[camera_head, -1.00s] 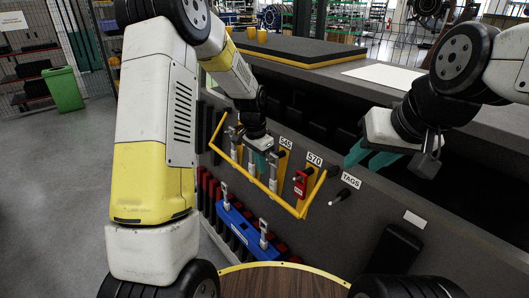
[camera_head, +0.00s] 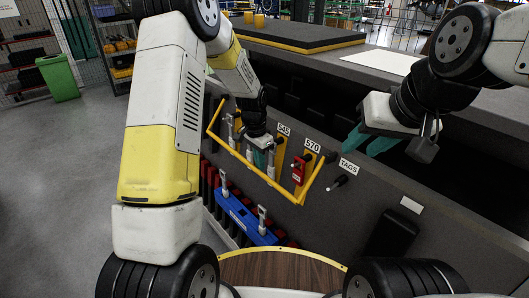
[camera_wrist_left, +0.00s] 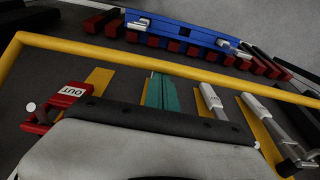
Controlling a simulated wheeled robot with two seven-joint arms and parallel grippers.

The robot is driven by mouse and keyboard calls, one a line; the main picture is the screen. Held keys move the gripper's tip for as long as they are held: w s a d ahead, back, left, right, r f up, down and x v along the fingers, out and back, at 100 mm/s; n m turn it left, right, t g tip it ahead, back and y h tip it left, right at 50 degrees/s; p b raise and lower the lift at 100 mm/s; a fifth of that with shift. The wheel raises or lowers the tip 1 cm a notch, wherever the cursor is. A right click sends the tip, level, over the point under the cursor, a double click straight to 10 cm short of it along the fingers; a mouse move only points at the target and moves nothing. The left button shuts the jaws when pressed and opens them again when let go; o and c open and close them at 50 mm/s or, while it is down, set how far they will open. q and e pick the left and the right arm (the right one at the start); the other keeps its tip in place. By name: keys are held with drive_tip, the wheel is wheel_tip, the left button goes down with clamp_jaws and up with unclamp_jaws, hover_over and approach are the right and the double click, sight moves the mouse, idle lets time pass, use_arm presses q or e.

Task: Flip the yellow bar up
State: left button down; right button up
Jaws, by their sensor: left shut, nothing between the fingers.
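The yellow bar (camera_head: 253,167) is a U-shaped frame on the dark side panel, its long rail sloping down to the right and standing out low in front of the panel. In the left wrist view, the bar (camera_wrist_left: 165,63) crosses the upper half. My left gripper (camera_head: 260,158) is shut and empty, its teal fingers inside the frame just above the long rail. In the left wrist view, its fingertips (camera_wrist_left: 160,80) end close to the rail; I cannot tell whether they touch it. My right gripper (camera_head: 369,140) is open and empty, over the bench edge to the right.
Behind the bar are grey-handled levers on yellow plates and a red tag (camera_head: 300,168) marked OUT. A blue bar (camera_head: 240,215) with red blocks lies below. A black box (camera_head: 391,234) is at lower right. Open floor lies left, with a green bin (camera_head: 57,77).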

use_arm(q)
drive_tip(key=shift+s+a+r+g+y, duration=0.5)
drive_tip(key=shift+r, duration=0.1)
wheel_tip(320, 180, up, 13)
drive_tip(key=s+a+g+y, duration=0.1)
drive_tip(key=g+y, duration=0.2)
drive_tip(key=shift+s+a+r, duration=0.15)
drive_tip(key=shift+s+a, duration=0.25)
idle(1.1)
drive_tip(key=v, duration=0.7)
drive_tip(key=shift+w+r, duration=0.2)
drive_tip(key=shift+r, duration=0.1)
drive_tip(key=shift+d, duration=0.15)
